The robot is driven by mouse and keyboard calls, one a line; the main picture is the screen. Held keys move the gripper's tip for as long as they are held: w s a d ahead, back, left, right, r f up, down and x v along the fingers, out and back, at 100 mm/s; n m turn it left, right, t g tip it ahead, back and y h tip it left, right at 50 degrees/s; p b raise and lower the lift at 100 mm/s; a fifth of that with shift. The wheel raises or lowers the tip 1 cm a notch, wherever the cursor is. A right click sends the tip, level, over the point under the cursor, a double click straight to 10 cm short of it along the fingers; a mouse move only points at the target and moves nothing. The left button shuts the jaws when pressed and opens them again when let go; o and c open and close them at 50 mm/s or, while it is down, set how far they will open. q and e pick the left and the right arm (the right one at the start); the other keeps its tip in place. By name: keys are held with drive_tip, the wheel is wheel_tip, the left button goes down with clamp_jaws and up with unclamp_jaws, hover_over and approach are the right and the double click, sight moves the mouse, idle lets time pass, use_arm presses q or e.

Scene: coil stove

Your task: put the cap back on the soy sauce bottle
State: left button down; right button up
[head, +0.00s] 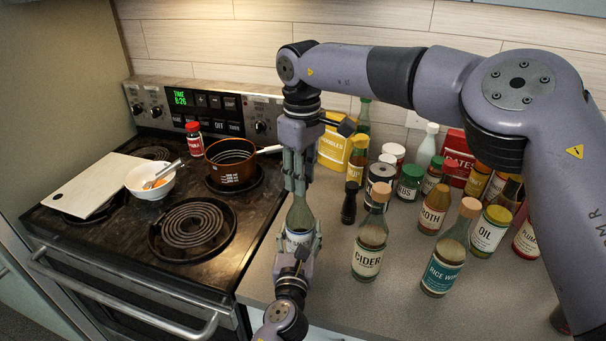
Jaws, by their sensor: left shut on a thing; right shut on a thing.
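The soy sauce bottle (300,216), greenish glass with a pale label mostly covered, stands upright at the counter's left front, beside the stove. My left gripper (301,242) comes up from below and is shut around its lower body. My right gripper (298,188) points straight down above the bottle, in line with its neck. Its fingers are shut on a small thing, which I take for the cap. The cap and the bottle's mouth are hidden by the fingers, so I cannot tell whether they touch.
A cider bottle (370,247) and a rice wine bottle (445,257) stand to the right. A dark shaker (349,203) and several jars and bottles crowd behind. The coil stove (130,240) on the left bears a pot (232,168), a white bowl (151,183) and a white board (90,184).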

drive_tip(key=shift+m, duration=0.3)
drive_tip(key=o, duration=0.8)
drive_tip(key=shift+c, duration=0.2)
drive_tip(key=shift+r, duration=0.1)
drive_tip(key=shift+r, duration=2.2)
drive_tip(key=shift+c, duration=0.3)
